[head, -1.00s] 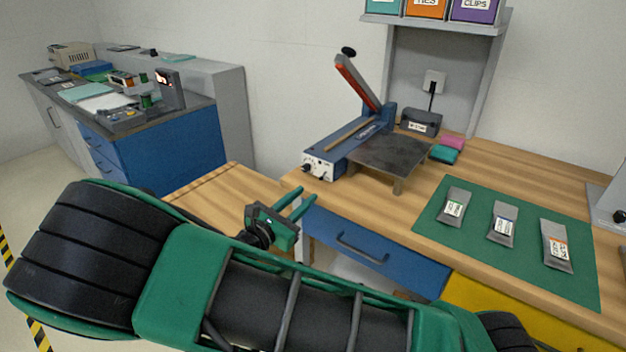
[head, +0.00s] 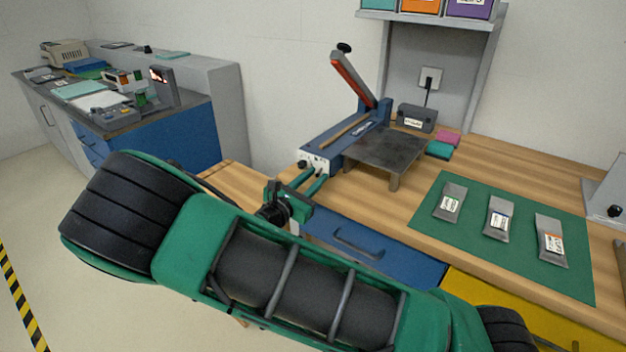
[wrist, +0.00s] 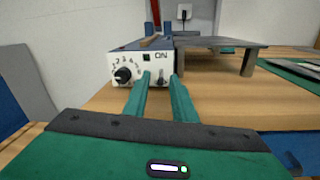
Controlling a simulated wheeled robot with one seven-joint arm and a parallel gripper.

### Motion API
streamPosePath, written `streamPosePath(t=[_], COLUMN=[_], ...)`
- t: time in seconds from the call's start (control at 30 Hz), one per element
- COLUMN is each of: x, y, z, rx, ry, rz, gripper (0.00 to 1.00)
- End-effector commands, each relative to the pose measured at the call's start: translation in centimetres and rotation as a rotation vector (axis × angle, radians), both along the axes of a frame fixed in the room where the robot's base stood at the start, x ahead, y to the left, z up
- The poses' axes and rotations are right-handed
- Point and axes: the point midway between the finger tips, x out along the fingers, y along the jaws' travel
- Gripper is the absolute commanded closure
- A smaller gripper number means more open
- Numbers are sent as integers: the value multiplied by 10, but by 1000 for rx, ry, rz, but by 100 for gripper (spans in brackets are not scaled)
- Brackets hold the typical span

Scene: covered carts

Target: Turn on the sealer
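The sealer (head: 350,140) is a blue unit on the wooden bench, its arm with a red strip and black knob raised. Its white front panel (wrist: 124,69) faces my wrist camera, with a black numbered dial (wrist: 122,75) at left and a label "ON" at right. A small switch (wrist: 162,79) sits below that label, between my fingertips in the wrist view. My gripper (head: 314,176) is green, its two fingers apart with nothing between them, just in front of the panel. It also shows in the wrist view (wrist: 161,80). I cannot tell whether the fingertips touch the switch.
A dark metal platform (head: 388,152) stands right of the sealer. Several grey pouches lie on a green mat (head: 470,237) farther right. A blue drawer (head: 372,252) is below the bench edge. A plugged cord hangs from a wall socket (head: 430,78) behind.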

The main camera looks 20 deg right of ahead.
Motion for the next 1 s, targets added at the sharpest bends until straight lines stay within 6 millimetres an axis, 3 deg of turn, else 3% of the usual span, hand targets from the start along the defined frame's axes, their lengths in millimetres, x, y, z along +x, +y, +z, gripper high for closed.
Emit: streamPosePath(t=[0.03, 0.1, 0.57, 1.0], x=[0, 0, 0, 1], y=[0, 0, 1, 1], z=[0, 0, 3, 15], rx=[0, 0, 38, 240], ry=[0, 0, 22, 163], rz=[0, 0, 1, 2], gripper=[87, 100, 100, 100])
